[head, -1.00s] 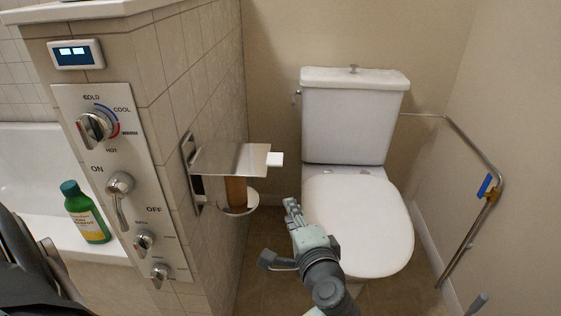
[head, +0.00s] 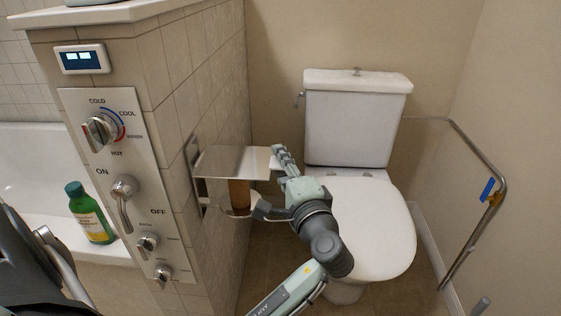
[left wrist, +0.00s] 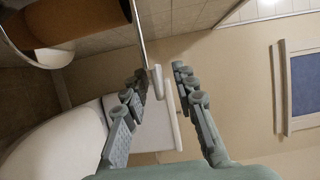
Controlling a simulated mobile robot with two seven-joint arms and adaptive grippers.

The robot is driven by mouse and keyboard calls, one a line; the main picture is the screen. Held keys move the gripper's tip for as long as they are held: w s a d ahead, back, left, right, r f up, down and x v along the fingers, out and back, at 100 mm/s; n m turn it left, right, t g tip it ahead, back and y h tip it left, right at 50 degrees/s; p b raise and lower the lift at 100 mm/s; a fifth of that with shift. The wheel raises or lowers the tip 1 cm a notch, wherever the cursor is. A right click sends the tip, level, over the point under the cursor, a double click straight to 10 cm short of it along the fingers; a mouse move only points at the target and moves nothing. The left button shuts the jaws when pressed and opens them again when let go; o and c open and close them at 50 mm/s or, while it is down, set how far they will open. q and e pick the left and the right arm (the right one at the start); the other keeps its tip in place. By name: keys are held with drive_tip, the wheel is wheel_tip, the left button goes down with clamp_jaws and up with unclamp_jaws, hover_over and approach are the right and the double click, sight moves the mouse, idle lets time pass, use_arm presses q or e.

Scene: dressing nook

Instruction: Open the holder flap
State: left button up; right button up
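The holder flap (head: 232,161) is a shiny metal plate on the tiled wall, lying roughly level above a brown roll (head: 239,195). My left gripper (head: 268,184) is at the flap's free right end, one finger high and one low, covering the white tab there. In the left wrist view the flap shows edge-on as a thin strip (left wrist: 139,35). The white tab (left wrist: 157,82) lies between the spread fingers of the gripper (left wrist: 160,88), nearer the left finger; contact is unclear. My right gripper is out of view.
The toilet (head: 358,215) stands just right of and behind my left gripper. The tiled wall carries a control panel (head: 112,150) with knobs. A green bottle (head: 90,215) stands on the bathtub's edge. A grab rail (head: 478,150) is at the right wall.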

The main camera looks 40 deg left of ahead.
use_arm(q)
drive_tip(key=shift+c, duration=0.4)
clamp_jaws()
